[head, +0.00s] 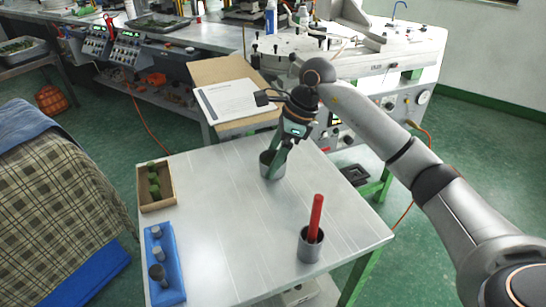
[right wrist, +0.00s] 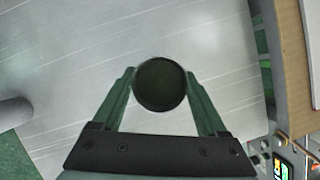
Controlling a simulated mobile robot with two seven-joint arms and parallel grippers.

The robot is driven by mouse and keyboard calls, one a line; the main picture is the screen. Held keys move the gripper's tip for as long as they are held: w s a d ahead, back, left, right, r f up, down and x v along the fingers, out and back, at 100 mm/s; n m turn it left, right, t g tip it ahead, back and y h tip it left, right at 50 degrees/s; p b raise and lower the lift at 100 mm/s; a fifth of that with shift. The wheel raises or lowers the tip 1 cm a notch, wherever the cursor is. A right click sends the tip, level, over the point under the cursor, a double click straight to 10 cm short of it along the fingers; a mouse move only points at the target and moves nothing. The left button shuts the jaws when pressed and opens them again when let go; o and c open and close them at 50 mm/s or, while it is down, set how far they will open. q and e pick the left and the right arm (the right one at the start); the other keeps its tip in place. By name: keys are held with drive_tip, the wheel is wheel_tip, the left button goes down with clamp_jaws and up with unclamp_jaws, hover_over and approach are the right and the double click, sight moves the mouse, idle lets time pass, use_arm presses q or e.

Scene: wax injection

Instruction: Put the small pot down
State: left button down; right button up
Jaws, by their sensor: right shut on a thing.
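The small pot (head: 271,166) is a grey metal cup at the far part of the light metal table (head: 225,235). My right gripper (head: 275,160) reaches down to it from above, and its green fingers are shut on it. In the right wrist view the pot (right wrist: 160,84) shows as a dark round opening between the two fingertips (right wrist: 160,90). The pot looks upright and close to the tabletop; I cannot tell whether it touches. My left gripper is not in view.
A grey pot with a red stick (head: 315,222) stands at the front right. A cardboard box with green pieces (head: 146,204) and a blue tray with several grey pieces (head: 178,270) lie along the left edge. The middle is clear. A machine (head: 390,60) stands behind.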

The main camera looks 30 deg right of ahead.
drive_tip(key=o, duration=1.3)
drive_tip(key=shift+f, duration=0.1)
drive_tip(key=shift+r, duration=0.25)
drive_tip(key=p+v, duration=0.1)
drive_tip(key=v, duration=1)
drive_tip(key=shift+s+d+r, duration=0.1)
drive_tip(key=shift+d+r, duration=0.1)
drive_tip(key=shift+r, duration=0.15)
